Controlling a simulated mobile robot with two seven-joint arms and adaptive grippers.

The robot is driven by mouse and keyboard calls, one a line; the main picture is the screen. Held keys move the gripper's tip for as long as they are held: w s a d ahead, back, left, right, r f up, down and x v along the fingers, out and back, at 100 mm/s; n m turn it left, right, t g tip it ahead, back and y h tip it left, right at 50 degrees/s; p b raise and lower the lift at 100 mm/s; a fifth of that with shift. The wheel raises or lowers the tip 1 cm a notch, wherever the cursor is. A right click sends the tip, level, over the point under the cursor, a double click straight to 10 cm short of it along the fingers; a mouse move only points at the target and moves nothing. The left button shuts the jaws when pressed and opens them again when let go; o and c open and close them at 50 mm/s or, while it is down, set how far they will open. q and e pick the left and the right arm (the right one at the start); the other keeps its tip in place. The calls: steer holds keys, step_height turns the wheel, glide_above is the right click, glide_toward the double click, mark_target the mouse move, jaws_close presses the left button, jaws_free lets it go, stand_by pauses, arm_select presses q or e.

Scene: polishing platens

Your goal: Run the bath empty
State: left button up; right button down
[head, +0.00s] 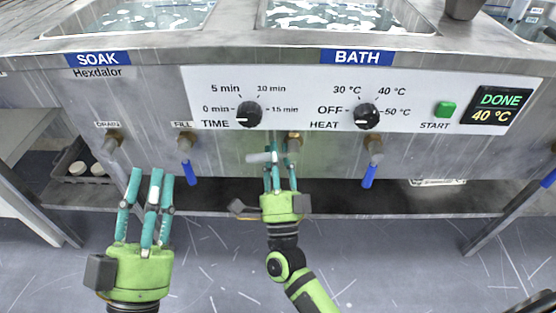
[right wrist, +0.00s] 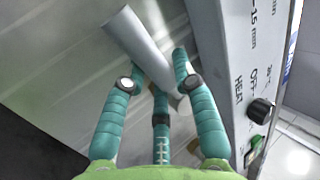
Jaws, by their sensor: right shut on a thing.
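My right gripper (head: 275,170) is shut on this lever; the right wrist view shows the grey lever (right wrist: 135,38) slanting between the fingers (right wrist: 165,85). No label shows at this valve. A second bath valve (head: 373,145) has a blue lever (head: 369,176) hanging down. My left gripper (head: 151,185) is open and empty, below the soak tank's front.
The soak tank (head: 225,20) stands left, with valves labelled DRAIN (head: 112,141) and FILL (head: 185,142). The control panel (head: 310,88) has TIME and HEAT knobs, a green START button (head: 445,109) and a display (head: 502,105) reading DONE 40 °C. A shelf (head: 330,200) runs below.

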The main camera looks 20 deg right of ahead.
arm_select(q)
steer(key=shift+s+d+r+m+t+h, duration=0.1)
steer(key=shift+s+r+m+t+h, duration=0.3)
steer(key=shift+s+r+t+h, duration=0.45)
arm_select(e)
steer(key=shift+r+m+h, duration=0.3)
steer(key=shift+m+h, duration=0.6)
steer(key=shift+m, duration=0.3)
arm_select(q)
steer(key=shift+s+r+g, duration=0.1)
steer(key=shift+r+g, duration=0.15)
steer(key=shift+r, duration=0.05)
arm_select(e)
steer(key=c, duration=0.9)
jaws_free()
steer(key=shift+w, duration=0.1)
steer(key=shift+c, duration=0.2)
steer(key=shift+f, duration=0.1)
steer(key=shift+s+a+f, duration=0.1)
steer(key=shift+s+f, duration=0.25)
steer(key=shift+s, duration=0.1)
steer(key=v, duration=1.1)
steer(key=shift+r, duration=0.25)
